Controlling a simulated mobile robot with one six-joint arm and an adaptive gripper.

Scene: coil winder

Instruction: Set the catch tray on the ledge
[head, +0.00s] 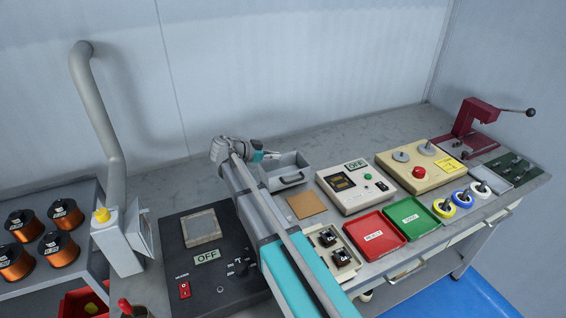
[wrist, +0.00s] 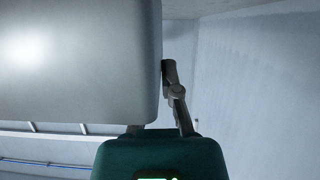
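A grey open-topped tray with a dark handle on its front (head: 291,179), which looks like the catch tray, is near the back of the bench in the head view. My gripper (head: 270,155) is at the tray's back left corner, small and partly hidden by my arm. I cannot tell whether it touches the tray. In the wrist view, a jointed finger linkage shows above the teal gripper body, and a large pale grey shape hides the left side. I cannot tell whether the fingers are open or shut. I cannot make out which surface is the ledge.
Right of the grey tray are a cream control box (head: 355,187), a beige box with a red button (head: 418,168), a red tray (head: 374,236) and a green tray (head: 408,217). A black panel (head: 207,254) and a grey pipe (head: 101,115) are on the left. The back bench strip is mostly clear.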

